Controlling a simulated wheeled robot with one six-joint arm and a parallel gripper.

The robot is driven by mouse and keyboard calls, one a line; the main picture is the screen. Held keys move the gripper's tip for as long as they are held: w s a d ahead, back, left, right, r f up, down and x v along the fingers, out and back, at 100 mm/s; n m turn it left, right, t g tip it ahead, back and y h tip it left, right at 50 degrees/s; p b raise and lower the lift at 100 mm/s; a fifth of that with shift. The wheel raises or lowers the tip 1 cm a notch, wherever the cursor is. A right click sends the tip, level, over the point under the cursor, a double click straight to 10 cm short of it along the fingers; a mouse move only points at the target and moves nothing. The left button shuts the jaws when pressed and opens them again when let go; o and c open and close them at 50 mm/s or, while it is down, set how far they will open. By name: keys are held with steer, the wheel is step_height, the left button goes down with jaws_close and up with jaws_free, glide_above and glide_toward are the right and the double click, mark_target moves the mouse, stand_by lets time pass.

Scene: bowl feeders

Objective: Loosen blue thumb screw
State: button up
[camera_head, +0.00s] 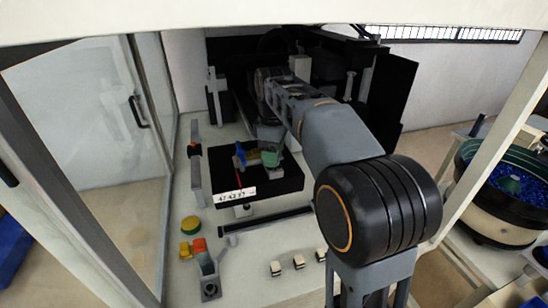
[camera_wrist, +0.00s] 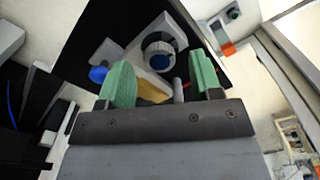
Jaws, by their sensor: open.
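A blue thumb screw (camera_wrist: 98,74) shows in the wrist view as a small round blue knob at the left side of a grey fixture (camera_wrist: 129,47). In the head view, my gripper (camera_head: 270,158) is low over the black plate, just right of a blue part (camera_head: 240,154). My arm and fingers hide some of the fixture.
The black plate (camera_head: 262,188) has a white number label at its front. A yellow-green round button (camera_head: 191,225), orange and yellow blocks and a grey clamp-like part (camera_head: 208,275) stand on the pale table. Dark machinery stands behind; a bowl feeder (camera_head: 510,190) is at right.

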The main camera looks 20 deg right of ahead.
steer(key=shift+f, duration=0.65)
steer(key=shift+c, duration=0.2)
steer(key=c, duration=0.9)
